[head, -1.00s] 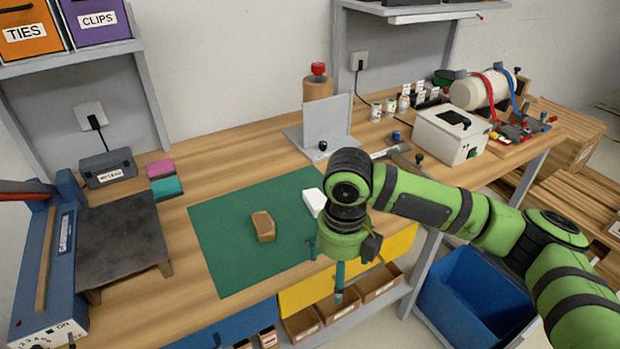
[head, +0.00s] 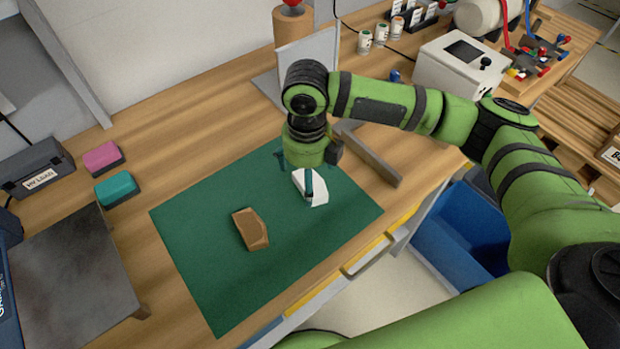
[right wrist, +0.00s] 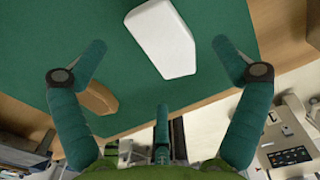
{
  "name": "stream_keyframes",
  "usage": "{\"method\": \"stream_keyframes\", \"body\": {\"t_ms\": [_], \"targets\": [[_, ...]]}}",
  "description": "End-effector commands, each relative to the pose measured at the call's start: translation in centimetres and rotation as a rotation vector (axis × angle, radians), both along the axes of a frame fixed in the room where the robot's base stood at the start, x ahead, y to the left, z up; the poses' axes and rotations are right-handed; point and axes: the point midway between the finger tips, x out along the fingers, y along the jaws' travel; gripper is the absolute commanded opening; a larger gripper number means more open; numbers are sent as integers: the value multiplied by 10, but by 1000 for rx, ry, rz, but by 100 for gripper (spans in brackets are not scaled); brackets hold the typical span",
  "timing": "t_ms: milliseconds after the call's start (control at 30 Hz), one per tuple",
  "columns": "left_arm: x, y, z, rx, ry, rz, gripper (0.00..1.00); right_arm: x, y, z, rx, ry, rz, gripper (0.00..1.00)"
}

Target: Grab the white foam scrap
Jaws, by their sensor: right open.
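The white foam scrap (head: 320,188) lies on the green mat (head: 210,270), partly hidden behind a teal finger of my right gripper (head: 296,178). In the right wrist view the scrap (right wrist: 164,40) lies between the spread fingers of the right gripper (right wrist: 158,52), nearer the top of the picture. The fingers are wide apart, and none of them is seen closed on the scrap. My left gripper is in neither view.
A brown block (head: 250,229) lies on the mat, left of the scrap. A grey metal bracket (head: 370,158) is right of the gripper, with an upright grey plate (head: 308,62) behind. Pink (head: 102,157) and teal (head: 116,188) blocks are at left. The mat's front is clear.

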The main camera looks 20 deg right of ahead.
Motion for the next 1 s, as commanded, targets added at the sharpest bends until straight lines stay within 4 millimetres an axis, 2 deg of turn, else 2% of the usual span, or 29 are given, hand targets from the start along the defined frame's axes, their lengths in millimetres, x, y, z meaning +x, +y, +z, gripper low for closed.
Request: {"method": "stream_keyframes", "body": {"t_ms": [67, 200, 500, 600, 700, 1000], "targets": [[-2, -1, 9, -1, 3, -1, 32, 0, -1, -11, -2, 6, -1, 97], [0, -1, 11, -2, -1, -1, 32, 0, -1, -30, -1, 3, 0, 97], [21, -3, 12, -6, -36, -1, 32, 1, -1, -37, -1, 0, 1, 97], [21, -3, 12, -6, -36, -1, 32, 1, -1, -37, -1, 0, 1, 73], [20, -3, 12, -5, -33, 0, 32, 1, -1, -36, -1, 0, 1, 54], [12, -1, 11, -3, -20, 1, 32, 1, -1, -37, -1, 1, 1, 53]]}}
